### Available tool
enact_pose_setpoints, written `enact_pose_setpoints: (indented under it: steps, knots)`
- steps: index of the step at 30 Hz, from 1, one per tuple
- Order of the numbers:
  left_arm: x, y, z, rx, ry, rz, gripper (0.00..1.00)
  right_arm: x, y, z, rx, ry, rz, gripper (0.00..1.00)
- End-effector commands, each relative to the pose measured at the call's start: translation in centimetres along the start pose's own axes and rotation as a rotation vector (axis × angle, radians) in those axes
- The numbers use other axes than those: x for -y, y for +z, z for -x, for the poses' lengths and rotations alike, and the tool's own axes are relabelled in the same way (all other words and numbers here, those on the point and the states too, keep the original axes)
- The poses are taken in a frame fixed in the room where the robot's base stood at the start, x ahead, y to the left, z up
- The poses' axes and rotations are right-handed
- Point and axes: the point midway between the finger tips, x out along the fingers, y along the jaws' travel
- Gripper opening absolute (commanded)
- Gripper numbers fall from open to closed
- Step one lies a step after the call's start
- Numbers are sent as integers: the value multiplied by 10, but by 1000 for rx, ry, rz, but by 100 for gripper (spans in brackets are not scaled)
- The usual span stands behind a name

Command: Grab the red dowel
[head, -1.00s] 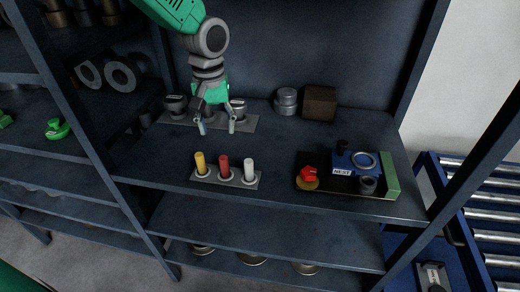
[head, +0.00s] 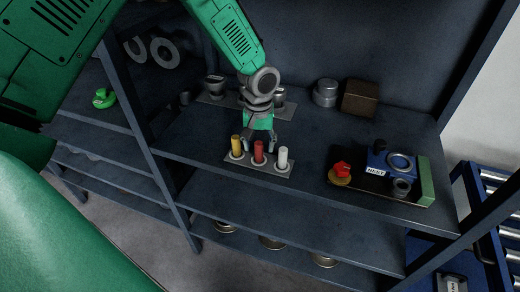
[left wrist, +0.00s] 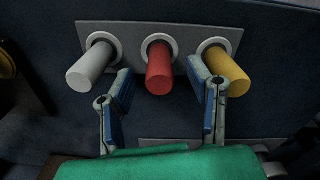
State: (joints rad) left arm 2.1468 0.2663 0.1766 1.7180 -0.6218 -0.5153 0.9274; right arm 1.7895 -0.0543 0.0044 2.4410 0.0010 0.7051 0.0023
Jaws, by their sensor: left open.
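The red dowel (head: 259,152) stands upright in the middle of a grey holder plate (head: 232,160), between a yellow dowel (head: 236,146) and a white dowel (head: 282,158). My left gripper (head: 258,143) is open just behind the dowels. In the left wrist view, the red dowel (left wrist: 159,68) shows ahead of and between the two open blue fingers (left wrist: 162,90). One finger lies between the white dowel (left wrist: 90,68) and the red one; the other overlaps the yellow dowel (left wrist: 228,70). Whether either finger touches a dowel, I cannot tell. My right gripper is not in view.
A board (head: 350,186) with a red knob (head: 342,170) and a blue device (head: 378,160) sits to the right on the same shelf. A grey cylinder (head: 325,93) and a brown block (head: 361,98) stand at the back. Shelf room is free right of the holder.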

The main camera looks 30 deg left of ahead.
Motion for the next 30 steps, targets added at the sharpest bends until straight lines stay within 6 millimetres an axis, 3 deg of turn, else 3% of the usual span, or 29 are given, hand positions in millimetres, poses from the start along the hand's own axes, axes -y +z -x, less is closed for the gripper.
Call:
enact_pose_setpoints:
  steps: [9, 10, 12, 14, 25, 30]
  knots:
    - [-2, 2, -8, -3, -2, 0, 46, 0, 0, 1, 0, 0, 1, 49]
    - [-3, 2, -8, -3, -2, 0, 42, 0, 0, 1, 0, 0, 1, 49]
    - [-3, 2, -8, -3, -3, 0, 18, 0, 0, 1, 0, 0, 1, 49]
    - [-3, 2, -8, -3, -3, -1, 0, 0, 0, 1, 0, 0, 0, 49]
    - [-1, 0, -4, -4, 1, -1, 0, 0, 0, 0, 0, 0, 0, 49]
    - [-2, 0, 21, -7, 2, 0, 0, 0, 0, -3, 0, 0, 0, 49]
